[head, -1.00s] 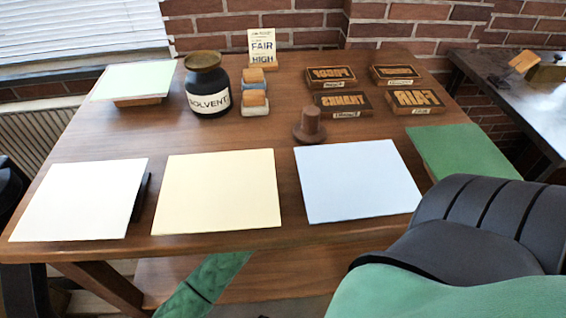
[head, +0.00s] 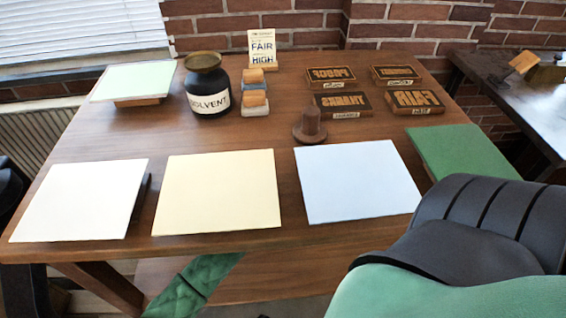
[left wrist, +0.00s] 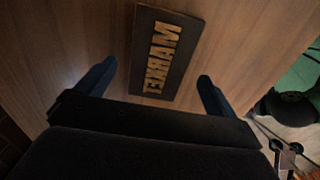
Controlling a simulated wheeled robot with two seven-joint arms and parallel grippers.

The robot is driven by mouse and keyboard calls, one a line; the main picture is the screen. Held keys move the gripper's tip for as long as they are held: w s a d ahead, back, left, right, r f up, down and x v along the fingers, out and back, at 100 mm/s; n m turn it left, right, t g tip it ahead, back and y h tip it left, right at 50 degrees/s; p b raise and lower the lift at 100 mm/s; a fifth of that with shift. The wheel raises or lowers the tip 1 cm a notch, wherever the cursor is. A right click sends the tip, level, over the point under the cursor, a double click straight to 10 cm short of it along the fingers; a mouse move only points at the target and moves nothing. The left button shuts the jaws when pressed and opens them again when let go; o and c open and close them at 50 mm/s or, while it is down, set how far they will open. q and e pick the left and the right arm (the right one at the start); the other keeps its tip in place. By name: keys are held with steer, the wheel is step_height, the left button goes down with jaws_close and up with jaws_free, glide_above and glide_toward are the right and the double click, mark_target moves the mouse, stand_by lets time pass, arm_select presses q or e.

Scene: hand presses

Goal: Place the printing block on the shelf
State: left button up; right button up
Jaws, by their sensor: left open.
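My left gripper (left wrist: 156,72) is open, with one finger to each side of the block's lower end in the picture. The fingers look apart from the block; their height above it is hard to judge. This block and my left gripper do not show in the head view. A brown wooden board (head: 285,278) shows low under the table; I cannot tell if the block lies on it. My right gripper is in neither current view.
The table (head: 150,140) carries several other printing blocks, one of them the FAIR block (head: 414,101), a solvent jar (head: 207,85), a brown knob-handled piece (head: 309,125) and a sign (head: 262,46). White (head: 85,200), yellow (head: 216,192) and blue (head: 357,182) sheets cover the front.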

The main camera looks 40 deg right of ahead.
arm_select(q)
step_height(320, 180, up, 9)
steer(key=shift+r, duration=0.2)
stand_by(0.6)
